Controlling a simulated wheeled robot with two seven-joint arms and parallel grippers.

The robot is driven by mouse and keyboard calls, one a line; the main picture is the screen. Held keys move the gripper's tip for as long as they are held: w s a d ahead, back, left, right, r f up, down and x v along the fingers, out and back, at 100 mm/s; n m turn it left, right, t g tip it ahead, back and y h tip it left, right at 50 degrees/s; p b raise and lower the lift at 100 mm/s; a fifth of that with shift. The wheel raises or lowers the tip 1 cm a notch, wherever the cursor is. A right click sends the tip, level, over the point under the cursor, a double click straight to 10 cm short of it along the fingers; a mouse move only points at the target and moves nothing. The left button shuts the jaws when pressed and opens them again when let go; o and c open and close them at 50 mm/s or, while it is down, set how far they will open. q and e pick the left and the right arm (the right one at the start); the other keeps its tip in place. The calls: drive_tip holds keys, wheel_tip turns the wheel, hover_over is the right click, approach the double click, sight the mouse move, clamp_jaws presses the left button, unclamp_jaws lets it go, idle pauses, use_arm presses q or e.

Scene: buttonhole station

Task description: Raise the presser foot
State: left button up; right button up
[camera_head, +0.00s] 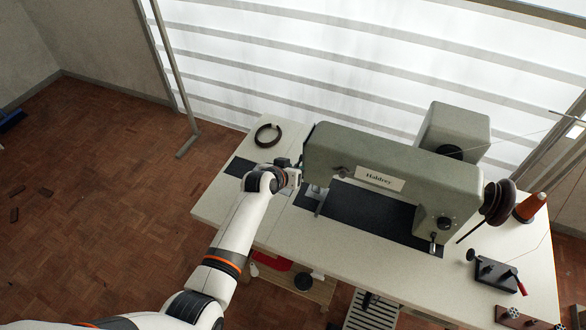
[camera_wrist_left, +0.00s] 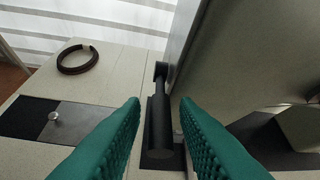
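The grey-green sewing machine (camera_head: 390,175) stands on a pale table, its head end at the left. In the left wrist view a black lever (camera_wrist_left: 159,130) with a thick round grip hangs along the end of the machine head (camera_wrist_left: 240,60). My left gripper (camera_wrist_left: 160,102) has its two teal fingers apart, one on each side of the lever, with gaps visible. In the head view my left gripper (camera_head: 291,176) is at the head's left end and hides the lever. Metal parts (camera_head: 316,192) show under the head; I cannot make out the presser foot's height. My right gripper is out of view.
A dark ring (camera_head: 267,135) lies on the table's back left corner (camera_head: 285,125). An orange thread cone (camera_head: 530,207) and a small black device with a red-tipped handle (camera_head: 497,274) are at the right. The table's front left is clear.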

use_arm(q)
drive_tip(key=shift+o, duration=0.4)
drive_tip(key=shift+s+a+r, duration=0.2)
drive_tip(key=shift+s+r, duration=0.15)
drive_tip(key=v, duration=1.1)
drive_tip(key=shift+b, duration=0.4)
drive_tip(key=shift+f, duration=0.1)
